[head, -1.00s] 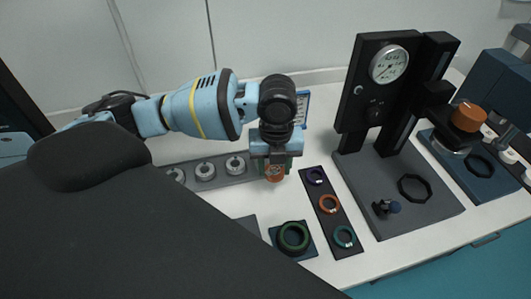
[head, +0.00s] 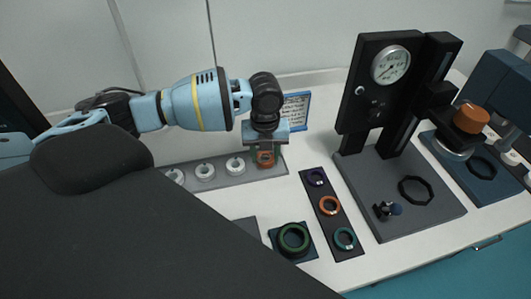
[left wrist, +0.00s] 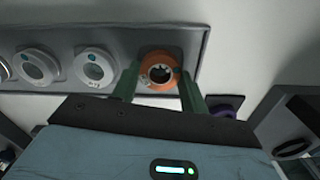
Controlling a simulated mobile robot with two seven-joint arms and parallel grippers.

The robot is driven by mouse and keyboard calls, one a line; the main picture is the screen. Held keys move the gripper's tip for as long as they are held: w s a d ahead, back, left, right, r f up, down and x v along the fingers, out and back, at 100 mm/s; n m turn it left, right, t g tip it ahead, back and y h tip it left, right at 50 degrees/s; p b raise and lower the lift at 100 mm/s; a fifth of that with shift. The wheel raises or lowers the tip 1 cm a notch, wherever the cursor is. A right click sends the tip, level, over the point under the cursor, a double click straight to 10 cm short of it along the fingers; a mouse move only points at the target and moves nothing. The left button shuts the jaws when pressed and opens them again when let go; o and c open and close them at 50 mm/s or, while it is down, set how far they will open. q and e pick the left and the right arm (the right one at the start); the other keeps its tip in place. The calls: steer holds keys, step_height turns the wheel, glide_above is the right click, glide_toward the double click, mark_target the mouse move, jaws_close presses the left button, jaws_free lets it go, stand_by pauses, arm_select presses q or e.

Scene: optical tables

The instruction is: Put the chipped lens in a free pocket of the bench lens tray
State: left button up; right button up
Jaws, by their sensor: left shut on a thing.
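My left gripper (head: 265,153) is shut on an orange-rimmed lens (head: 266,159) at the right end of a long grey tray (head: 225,181). In the left wrist view, the orange-rimmed lens (left wrist: 160,72) sits between the two green fingers, with a dark, uneven patch in its middle. It appears over the right end of the grey tray (left wrist: 190,40); whether it touches the tray is unclear. White-rimmed lenses (head: 205,171) stand in the tray to its left, and they also show in the left wrist view (left wrist: 95,68). My right gripper is not in view.
A black strip (head: 318,190) holds a purple, an orange and a teal ring. A green ring (head: 293,238) sits on a dark square plate in front. A black press with a dial gauge (head: 390,65) stands right. A small framed sign (head: 296,110) stands behind my gripper.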

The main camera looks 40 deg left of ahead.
mark_target(265, 158)
arm_select(q)
steer(key=shift+f, duration=0.15)
steer(key=o, duration=0.7)
steer(key=shift+f, duration=0.1)
step_height(265, 158, up, 12)
steer(key=shift+p, duration=0.45)
